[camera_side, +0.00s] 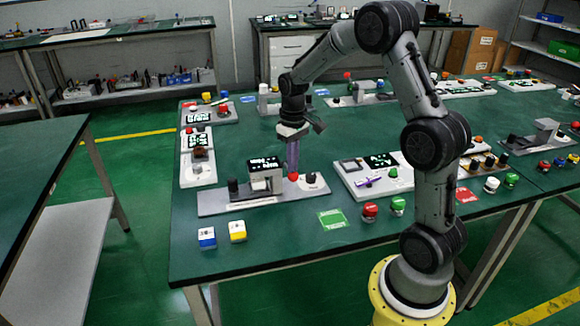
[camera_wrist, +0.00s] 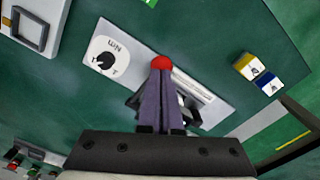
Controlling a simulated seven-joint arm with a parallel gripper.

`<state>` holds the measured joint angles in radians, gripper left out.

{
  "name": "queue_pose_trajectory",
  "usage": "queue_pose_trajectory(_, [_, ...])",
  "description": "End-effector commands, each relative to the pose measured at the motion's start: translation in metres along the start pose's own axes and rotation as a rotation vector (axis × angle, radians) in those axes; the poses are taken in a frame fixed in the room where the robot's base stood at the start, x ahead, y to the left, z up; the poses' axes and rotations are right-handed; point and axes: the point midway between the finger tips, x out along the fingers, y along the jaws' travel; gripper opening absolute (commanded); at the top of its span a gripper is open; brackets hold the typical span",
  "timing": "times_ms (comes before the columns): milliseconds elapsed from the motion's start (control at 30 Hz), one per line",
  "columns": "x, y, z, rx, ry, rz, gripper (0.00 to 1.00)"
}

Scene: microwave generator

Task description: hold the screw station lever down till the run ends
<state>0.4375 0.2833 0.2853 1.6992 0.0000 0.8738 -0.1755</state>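The screw station is a long grey plate (camera_side: 225,201) near the table's front left, with a grey block (camera_side: 262,180) carrying a lit display. Its lever ends in a red ball (camera_side: 293,177) at the block's right. My gripper (camera_side: 292,172) points straight down over this ball, its purple fingers together. In the wrist view the fingertips (camera_wrist: 161,70) meet at the red ball (camera_wrist: 161,62) and partly cover it. They appear to touch it from above, with nothing visible between the fingers. The lever's arm is mostly hidden behind the fingers.
A dial with a black knob (camera_wrist: 105,62) sits on the plate beside the lever. A blue-and-white block (camera_side: 207,238) and a yellow-and-white block (camera_side: 237,231) stand in front. A white panel station (camera_side: 350,182) and a green mat (camera_side: 332,218) lie to the right.

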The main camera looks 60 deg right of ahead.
Motion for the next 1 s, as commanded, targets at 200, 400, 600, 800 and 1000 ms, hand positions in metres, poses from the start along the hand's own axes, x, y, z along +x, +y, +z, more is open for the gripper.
queue_pose_trajectory(200, [0.007,0.000,0.000,0.000,0.000,0.000,0.00])
queue_pose_trajectory(400, [0.012,0.000,0.000,0.000,0.000,0.000,0.00])
queue_pose_trajectory(600, [0.018,0.000,0.000,0.000,-0.002,0.000,0.00])
queue_pose_trajectory(800, [0.023,0.000,0.000,0.000,-0.001,0.000,0.00])
queue_pose_trajectory(1000, [0.029,0.000,0.000,0.000,-0.002,0.000,0.00])
